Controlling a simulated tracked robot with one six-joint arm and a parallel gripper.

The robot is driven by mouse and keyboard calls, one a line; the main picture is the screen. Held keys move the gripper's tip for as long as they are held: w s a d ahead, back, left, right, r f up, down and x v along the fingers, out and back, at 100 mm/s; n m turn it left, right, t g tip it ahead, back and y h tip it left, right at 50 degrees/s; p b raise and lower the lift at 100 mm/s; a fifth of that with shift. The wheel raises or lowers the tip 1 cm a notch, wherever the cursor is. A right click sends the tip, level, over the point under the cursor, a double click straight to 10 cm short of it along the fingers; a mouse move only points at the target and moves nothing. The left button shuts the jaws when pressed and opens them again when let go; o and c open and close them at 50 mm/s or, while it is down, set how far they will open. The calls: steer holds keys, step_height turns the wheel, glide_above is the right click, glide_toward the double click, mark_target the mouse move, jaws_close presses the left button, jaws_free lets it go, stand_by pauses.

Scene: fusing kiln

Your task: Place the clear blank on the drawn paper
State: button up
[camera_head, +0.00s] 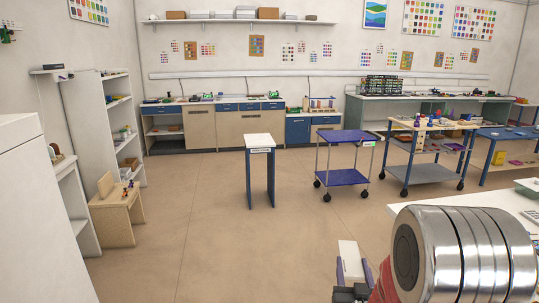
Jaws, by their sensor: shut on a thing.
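Part of my gripper (352,264) shows at the bottom, right of centre, as a pale block with dark parts below it. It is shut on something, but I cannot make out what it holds. A large silver cylinder of my arm hides much of the area beside it. I cannot pick out the clear blank. I cannot identify the drawn paper either. A small pale sheet-like thing at the right edge lies on a white table (462,199), too cut off to tell what it is.
A small white-topped stand (260,141) and a purple-shelved cart (345,136) stand mid-floor. A wooden-topped cart (432,127) and a blue table (508,134) are to the right. White shelves (105,120) and a low wooden table (117,215) line the left. The floor between is clear.

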steer(key=a+n+y, duration=0.1)
steer(key=a+y, duration=0.1)
steer(key=a, duration=0.6)
steer(key=shift+w+a+n+y, duration=0.2)
steer(key=shift+w+n+y, duration=0.1)
steer(key=shift+r, duration=0.15)
steer(key=s+f, duration=0.5)
steer(key=f, duration=0.1)
steer(key=shift+f, duration=0.35)
